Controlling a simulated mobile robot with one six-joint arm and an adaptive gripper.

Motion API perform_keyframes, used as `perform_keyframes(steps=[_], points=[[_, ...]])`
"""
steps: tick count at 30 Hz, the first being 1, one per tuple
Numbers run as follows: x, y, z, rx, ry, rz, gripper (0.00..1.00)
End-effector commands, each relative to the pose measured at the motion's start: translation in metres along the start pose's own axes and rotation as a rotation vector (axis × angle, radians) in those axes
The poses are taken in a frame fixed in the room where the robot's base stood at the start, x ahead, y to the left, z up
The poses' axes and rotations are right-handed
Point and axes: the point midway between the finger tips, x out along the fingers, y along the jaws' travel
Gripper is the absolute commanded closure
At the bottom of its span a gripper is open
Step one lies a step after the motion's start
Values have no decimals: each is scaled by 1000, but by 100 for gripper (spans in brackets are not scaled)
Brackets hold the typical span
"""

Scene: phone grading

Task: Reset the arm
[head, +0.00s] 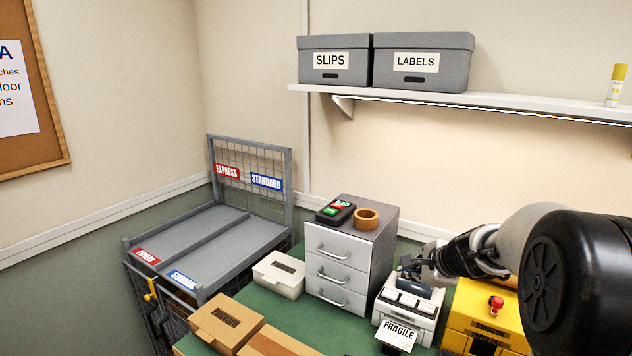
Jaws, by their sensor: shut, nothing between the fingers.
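My arm reaches in from the right edge in the head view. My gripper (428,264) is at its end, shut and empty, pointing left. In the picture it is just above the white label printer (408,303), and partly covers its top. Whether it touches the printer I cannot tell. A label reading FRAGILE (398,334) hangs at the printer's front.
A grey drawer unit (336,268) holds a dark device (335,212) and a tape roll (366,218). A cage cart (205,290) is left; a shelf (455,98) is above.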

Motion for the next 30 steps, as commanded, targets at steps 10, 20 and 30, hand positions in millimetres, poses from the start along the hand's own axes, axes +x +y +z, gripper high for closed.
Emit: perform_keyframes(steps=[10,20,30], points=[[-152,117,120,-871,-91,180,100],[-252,250,110,-1575,-83,368,100],[-274,290,87,-1796,-59,452,100]])
